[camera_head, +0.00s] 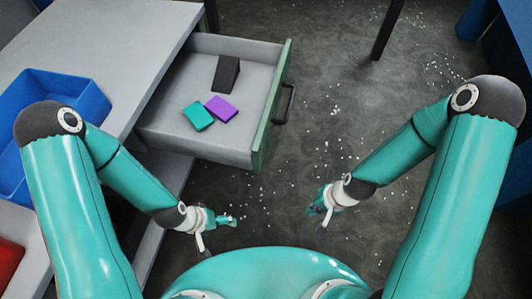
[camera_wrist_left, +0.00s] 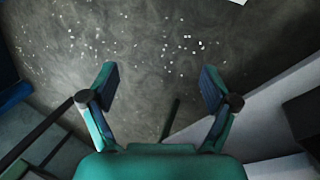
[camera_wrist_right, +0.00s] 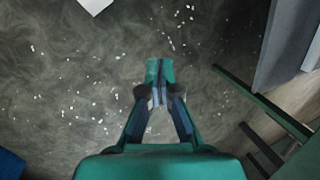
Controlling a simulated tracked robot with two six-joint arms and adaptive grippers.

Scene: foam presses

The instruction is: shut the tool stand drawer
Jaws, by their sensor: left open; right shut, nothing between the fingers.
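The tool stand drawer (camera_head: 180,136) is pulled out to the right from the grey tool stand (camera_head: 120,40). It has a green front panel (camera_head: 268,115) with a dark handle (camera_head: 285,104) on its outer face. Inside lie a black wedge-shaped block (camera_head: 226,73), a teal block (camera_head: 198,116) and a purple block (camera_head: 222,108). My left gripper (camera_head: 220,232) is open and empty, below the drawer's near side; its spread fingers show in the left wrist view (camera_wrist_left: 158,85). My right gripper (camera_head: 322,207) is shut and empty, right of and below the front panel, apart from the handle.
A blue bin (camera_head: 50,85) stands on the stand's left part. A red item (camera_head: 8,258) is at the lower left. The floor (camera_head: 350,100) right of the drawer is open, strewn with small white bits. A dark post (camera_head: 387,30) stands at the back.

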